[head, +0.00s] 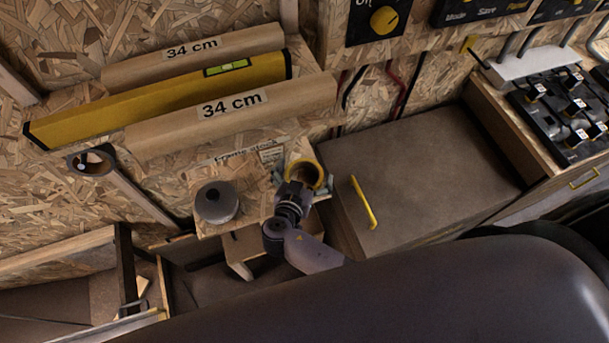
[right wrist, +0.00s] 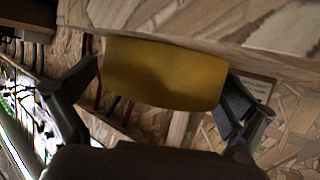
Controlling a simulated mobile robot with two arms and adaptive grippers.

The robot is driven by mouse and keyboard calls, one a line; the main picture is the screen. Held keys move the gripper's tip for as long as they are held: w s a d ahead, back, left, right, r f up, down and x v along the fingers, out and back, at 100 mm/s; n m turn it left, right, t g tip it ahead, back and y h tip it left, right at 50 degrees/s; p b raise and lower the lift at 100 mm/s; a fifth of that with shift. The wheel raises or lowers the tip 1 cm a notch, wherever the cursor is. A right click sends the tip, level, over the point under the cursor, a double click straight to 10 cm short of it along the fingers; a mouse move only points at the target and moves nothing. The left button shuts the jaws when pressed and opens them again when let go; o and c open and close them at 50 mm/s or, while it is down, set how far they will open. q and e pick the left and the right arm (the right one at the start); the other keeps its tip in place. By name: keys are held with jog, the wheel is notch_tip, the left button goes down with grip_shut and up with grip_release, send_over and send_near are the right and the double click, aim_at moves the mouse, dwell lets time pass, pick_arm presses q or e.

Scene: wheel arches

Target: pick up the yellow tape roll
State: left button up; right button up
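The yellow tape roll (head: 317,169) sits at the right end of the small wooden shelf, its round opening facing up in the head view. In the right wrist view the yellow roll (right wrist: 165,73) fills the space between my fingers. My right gripper (head: 302,186) reaches it from the front, with one finger on each side. The right gripper (right wrist: 160,85) is open around the roll, with a narrow gap at the left finger; contact at the right finger is unclear. My left gripper is not in view.
A grey round object (head: 217,203) stands on the same shelf, left of the roll. A brown cabinet top (head: 430,165) with a yellow handle (head: 363,202) lies close on the right.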

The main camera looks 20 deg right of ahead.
jog(key=c, duration=1.2)
notch_tip(320, 180, up, 10)
jog(key=shift+b, duration=0.3)
